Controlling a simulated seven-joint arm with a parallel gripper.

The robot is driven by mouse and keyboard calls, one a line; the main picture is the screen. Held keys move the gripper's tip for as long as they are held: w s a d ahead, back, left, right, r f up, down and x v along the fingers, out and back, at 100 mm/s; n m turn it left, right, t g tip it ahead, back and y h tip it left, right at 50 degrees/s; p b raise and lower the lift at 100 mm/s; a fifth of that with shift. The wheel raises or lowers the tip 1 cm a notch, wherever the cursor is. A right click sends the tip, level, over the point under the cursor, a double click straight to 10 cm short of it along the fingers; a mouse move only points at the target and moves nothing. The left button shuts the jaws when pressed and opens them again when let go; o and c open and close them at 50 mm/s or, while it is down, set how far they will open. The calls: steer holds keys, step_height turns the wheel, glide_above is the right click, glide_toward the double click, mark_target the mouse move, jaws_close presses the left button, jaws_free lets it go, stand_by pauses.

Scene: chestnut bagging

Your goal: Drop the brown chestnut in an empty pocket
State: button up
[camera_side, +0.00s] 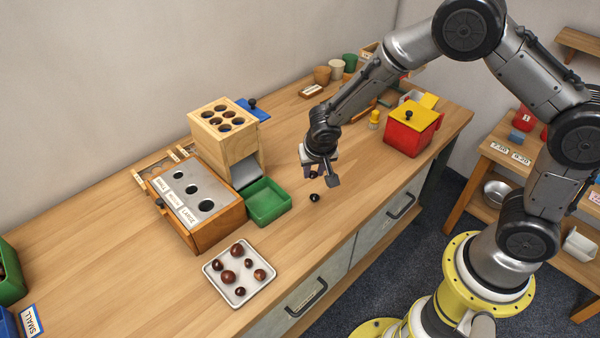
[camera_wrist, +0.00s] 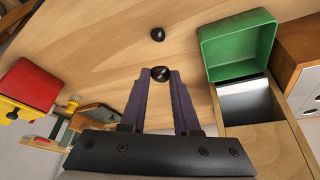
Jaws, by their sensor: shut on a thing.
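My gripper (camera_wrist: 160,84) is shut on a dark brown chestnut (camera_wrist: 160,73), held between the fingertips in the wrist view. In the side view my gripper (camera_side: 321,175) hangs over the bench, right of the green tray. A second dark chestnut (camera_side: 314,198) lies loose on the bench just in front of it; it also shows in the wrist view (camera_wrist: 157,34). The wooden block with several round pockets (camera_side: 222,124) stands at the back left of my gripper. Some pockets look dark or filled; I cannot tell which are empty.
A green tray (camera_side: 268,203) sits below the block's metal chute. A sizing box with three holes (camera_side: 200,205) stands to its left. A white tray (camera_side: 240,272) holds several chestnuts. A red box with yellow lid (camera_side: 411,128) stands to the right. The bench's front middle is clear.

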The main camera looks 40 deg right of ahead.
steer(key=s+d+r+n, duration=0.1)
steer(key=s+d+r, duration=0.1)
steer(key=s+r, duration=0.35)
steer(key=w+a+r+n+y, duration=0.1)
steer(key=w+a+r+n, duration=0.1)
steer(key=w+r, duration=0.45)
steer(key=w+a+r+n+y, duration=0.1)
steer(key=w+a+r+n, duration=0.1)
steer(key=w+a+r, duration=0.35)
steer(key=w+a+r+n, duration=0.1)
steer(key=w+a+r, duration=0.1)
steer(key=w+r, duration=0.6)
steer(key=w+a+f+n+y, duration=0.1)
steer(key=w+a+f, duration=0.2)
steer(key=w, duration=0.7)
steer(key=shift+a+f+t, duration=0.2)
steer(key=shift+a+t, duration=0.2)
steer(key=shift+a, duration=0.2)
steer(key=shift+w+f, duration=0.1)
steer(key=shift+f, duration=0.2)
